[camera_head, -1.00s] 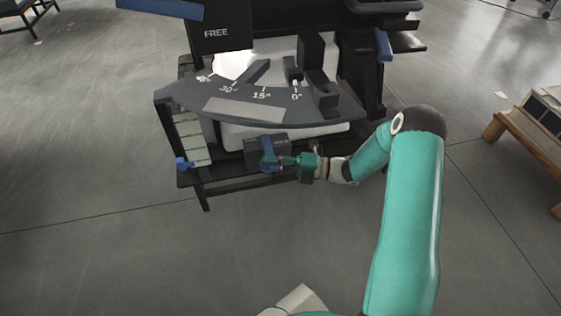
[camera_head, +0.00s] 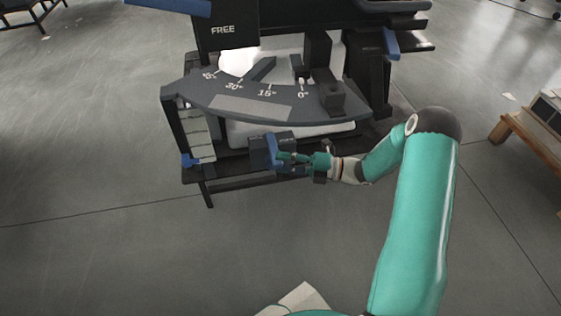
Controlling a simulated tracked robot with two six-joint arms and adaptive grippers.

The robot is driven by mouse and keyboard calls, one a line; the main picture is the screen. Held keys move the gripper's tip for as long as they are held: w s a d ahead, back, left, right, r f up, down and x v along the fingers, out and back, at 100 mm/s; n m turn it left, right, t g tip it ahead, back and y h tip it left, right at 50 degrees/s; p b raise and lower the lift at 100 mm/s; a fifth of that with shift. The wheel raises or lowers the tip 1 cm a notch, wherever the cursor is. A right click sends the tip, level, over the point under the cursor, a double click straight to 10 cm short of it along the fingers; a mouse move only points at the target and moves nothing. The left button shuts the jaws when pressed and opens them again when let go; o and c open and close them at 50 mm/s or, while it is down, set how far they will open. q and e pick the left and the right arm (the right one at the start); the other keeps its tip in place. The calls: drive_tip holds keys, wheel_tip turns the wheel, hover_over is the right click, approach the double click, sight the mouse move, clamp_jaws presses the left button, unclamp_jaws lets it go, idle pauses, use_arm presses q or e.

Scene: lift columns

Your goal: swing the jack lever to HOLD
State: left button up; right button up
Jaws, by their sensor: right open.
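A small dark box (camera_head: 258,153) sits low on the front of the black machine. A short blue lever (camera_head: 271,146) stands on its front; its small markings are too small to read. My right gripper (camera_head: 283,160) is open just right of the blue lever, with its fingers pointing left toward it. I cannot tell whether they touch it. A larger blue bar (camera_head: 168,5) is at the top left, beside a black panel (camera_head: 222,36) marked FREE. No HOLD label is readable. My left gripper is not in view.
A grey angle scale (camera_head: 250,106) with a dark pointer arm (camera_head: 262,70) lies above the box. Another blue handle (camera_head: 391,43) is at the machine's right. A wooden table (camera_head: 530,140) stands at the right edge.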

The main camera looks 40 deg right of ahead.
drive_tip(key=v, duration=1)
drive_tip(key=shift+s, duration=0.1)
